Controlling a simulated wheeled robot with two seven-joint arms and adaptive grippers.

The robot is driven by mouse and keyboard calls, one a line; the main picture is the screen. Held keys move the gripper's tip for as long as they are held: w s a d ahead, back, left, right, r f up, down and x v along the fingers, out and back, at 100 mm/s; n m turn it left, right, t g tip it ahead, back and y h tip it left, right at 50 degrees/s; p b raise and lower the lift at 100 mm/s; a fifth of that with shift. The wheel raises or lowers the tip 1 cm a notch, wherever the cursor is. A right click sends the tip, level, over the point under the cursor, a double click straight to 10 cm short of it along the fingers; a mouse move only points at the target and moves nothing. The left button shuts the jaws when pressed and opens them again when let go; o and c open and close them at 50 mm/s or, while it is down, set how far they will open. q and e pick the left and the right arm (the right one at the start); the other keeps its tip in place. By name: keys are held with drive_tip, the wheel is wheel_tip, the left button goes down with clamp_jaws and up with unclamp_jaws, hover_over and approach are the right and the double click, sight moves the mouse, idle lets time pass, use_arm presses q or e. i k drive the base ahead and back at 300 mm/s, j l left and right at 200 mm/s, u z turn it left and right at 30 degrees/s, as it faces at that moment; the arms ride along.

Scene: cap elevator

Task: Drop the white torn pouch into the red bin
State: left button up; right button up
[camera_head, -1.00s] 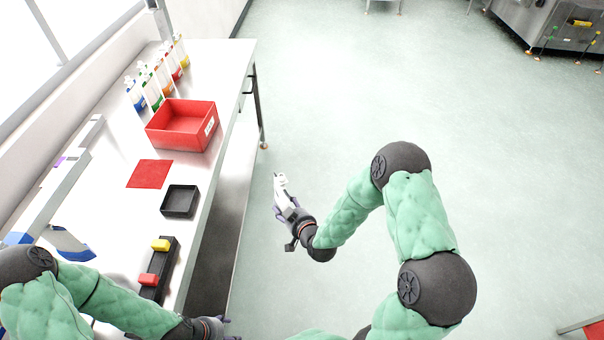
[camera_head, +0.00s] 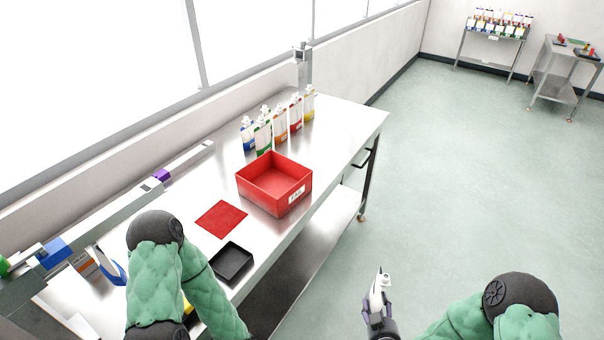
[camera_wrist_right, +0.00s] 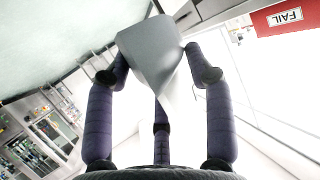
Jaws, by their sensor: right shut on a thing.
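The white pouch (camera_head: 380,282) is upright in my right gripper (camera_head: 378,308) in the head view, over the floor to the right of the bench. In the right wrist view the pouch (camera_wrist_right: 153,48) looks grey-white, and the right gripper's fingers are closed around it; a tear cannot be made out. The red bin (camera_head: 294,201) stands on the bench, open at the top, up and left of the pouch. Its wall with a FAIL label also shows in the right wrist view (camera_wrist_right: 268,22). My left gripper is out of sight.
Several coloured pouches (camera_head: 281,123) stand behind the bin on the metal bench (camera_head: 345,125). A red mat (camera_head: 221,218) and a black tray (camera_head: 233,262) lie in front of it. My left arm is over the near bench.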

sight(277, 194)
drive_tip(key=i+l, duration=0.5)
drive_tip(key=l, duration=0.25)
drive_tip(key=i+l, duration=0.25)
drive_tip(key=i+l+u, duration=0.1)
drive_tip(key=l, duration=0.4)
drive_tip(key=i+l, duration=0.35)
drive_tip(key=l+u, duration=0.1)
drive_tip(key=u, duration=0.3)
drive_tip(key=i+l+u, duration=0.1)
drive_tip(key=u, duration=0.75)
drive_tip(key=l+u, duration=0.15)
drive_tip(key=u, duration=0.25)
